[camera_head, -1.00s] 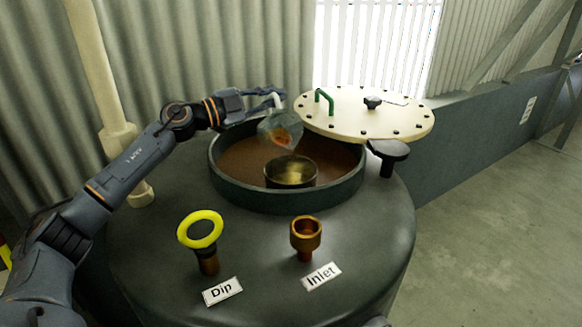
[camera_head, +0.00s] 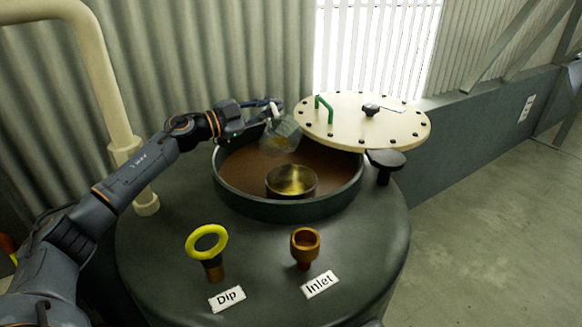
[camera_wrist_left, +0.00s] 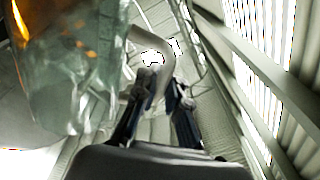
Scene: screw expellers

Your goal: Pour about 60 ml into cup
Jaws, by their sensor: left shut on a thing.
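A clear, greenish jug (camera_head: 280,139) hangs tilted over the open tank, above and slightly left of the cup. Some amber liquid shows inside it. My left gripper (camera_head: 268,106) is shut on the jug's pale handle. In the left wrist view the jug (camera_wrist_left: 75,65) fills the upper left, with the handle between the fingers (camera_wrist_left: 158,95). The cup (camera_head: 291,183), a round dark metal vessel, stands upright inside the tank opening with golden liquid in it. Its exact level cannot be read. My right gripper is not in view.
The tank opening has a raised dark rim (camera_head: 290,209). A cream bolted lid (camera_head: 350,125) with a green handle sits at the back right. A yellow dip ring (camera_head: 207,243) and a copper inlet (camera_head: 305,246) stand in front. A cream pipe (camera_head: 105,90) rises at the left.

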